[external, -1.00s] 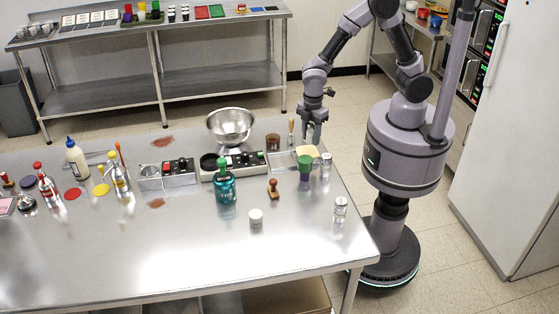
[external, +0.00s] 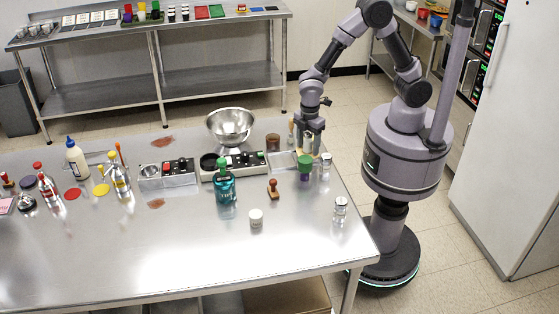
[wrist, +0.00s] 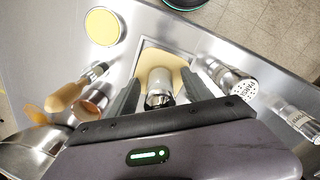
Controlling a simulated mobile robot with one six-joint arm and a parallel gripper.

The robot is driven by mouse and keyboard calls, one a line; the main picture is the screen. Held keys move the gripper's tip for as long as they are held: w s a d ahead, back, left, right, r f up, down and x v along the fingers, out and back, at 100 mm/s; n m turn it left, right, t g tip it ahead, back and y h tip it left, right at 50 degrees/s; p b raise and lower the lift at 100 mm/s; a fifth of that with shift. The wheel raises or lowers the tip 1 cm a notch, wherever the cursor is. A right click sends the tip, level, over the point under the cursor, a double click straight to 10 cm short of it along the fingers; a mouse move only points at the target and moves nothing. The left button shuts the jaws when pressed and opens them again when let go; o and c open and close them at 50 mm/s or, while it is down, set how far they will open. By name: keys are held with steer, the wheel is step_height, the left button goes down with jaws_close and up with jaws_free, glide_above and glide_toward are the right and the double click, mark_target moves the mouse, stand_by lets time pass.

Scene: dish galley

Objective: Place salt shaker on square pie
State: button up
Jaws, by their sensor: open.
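The salt shaker (wrist: 159,88), a clear body with a metal cap, stands between my fingers in the wrist view; its label cannot be read. It appears to rest upright on the square pie (wrist: 160,55), a tan slab that shows around and beyond it. My gripper (wrist: 160,98) is open, with one finger on each side of the shaker. In the external view my gripper (external: 312,146) is low at the right end of the table, and its fingers hide the shaker and much of the pie.
A shaker with a lettered cap (wrist: 242,90) and another shaker (wrist: 298,120) stand to the right in the wrist view. A wooden-handled tool (wrist: 68,97) and a copper-coloured cup (wrist: 94,100) are to the left. A green-capped container (external: 305,170) stands close in front of my gripper.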

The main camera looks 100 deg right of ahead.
step_height(320, 180, up, 12)
steer(key=p, duration=0.4)
steer(key=shift+r, duration=0.2)
steer(key=s+a+r+m+t+y, duration=0.1)
steer(key=s+a+r+m+t, duration=0.1)
steer(key=s+r+m, duration=0.3)
steer(key=s+a+r+m+t+y, duration=0.1)
steer(key=s+a+r+m+t, duration=0.2)
steer(key=s+r+m, duration=0.3)
steer(key=s+r, duration=0.4)
steer(key=r, duration=0.1)
steer(key=shift+s+a+t, duration=0.2)
steer(key=shift+s+t, duration=0.2)
steer(key=shift+f, duration=0.1)
step_height(320, 180, down, 8)
steer(key=b, duration=0.7)
